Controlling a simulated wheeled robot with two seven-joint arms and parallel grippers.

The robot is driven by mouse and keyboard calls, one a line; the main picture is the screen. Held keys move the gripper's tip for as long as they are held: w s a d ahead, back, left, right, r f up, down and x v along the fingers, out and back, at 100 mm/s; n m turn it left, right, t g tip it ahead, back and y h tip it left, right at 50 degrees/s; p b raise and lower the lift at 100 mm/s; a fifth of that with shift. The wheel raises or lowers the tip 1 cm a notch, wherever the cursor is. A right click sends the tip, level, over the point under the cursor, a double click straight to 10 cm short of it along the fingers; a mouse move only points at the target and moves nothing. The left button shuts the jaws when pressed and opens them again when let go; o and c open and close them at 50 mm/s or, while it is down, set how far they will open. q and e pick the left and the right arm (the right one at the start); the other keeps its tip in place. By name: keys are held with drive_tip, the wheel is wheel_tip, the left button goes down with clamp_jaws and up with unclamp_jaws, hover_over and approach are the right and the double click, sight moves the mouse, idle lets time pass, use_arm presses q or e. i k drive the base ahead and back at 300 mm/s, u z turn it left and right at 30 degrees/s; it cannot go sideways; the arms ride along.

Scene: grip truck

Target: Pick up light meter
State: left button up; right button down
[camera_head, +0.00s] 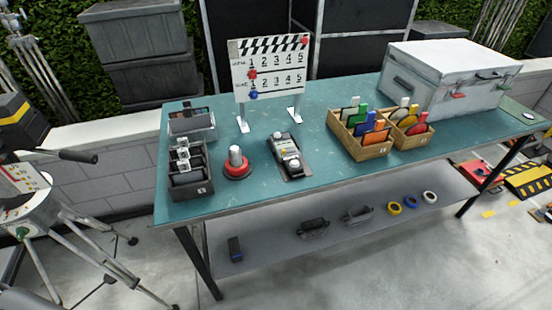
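A dark, elongated device with rounded white parts (289,157) lies on the teal tabletop (250,195), near its front middle. It may be the light meter, but it is too small to be sure. A small dark upright block (235,249) stands on the lower shelf at the left; I cannot tell what it is. Neither of my grippers shows in the head view.
A red-based knob (237,165) and a dark divided box (190,175) stand left of the device. A clapper sign (268,68) stands behind it. Wooden card boxes (362,150) and a white case (445,80) are right. A tripod (50,215) stands left.

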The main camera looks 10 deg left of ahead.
sight(292, 153)
drive_tip(key=z, duration=0.05)
drive_tip(key=k, duration=0.35)
drive_tip(key=u, duration=0.75)
drive_tip(key=i, duration=1.25)
drive_tip(key=z, duration=0.65)
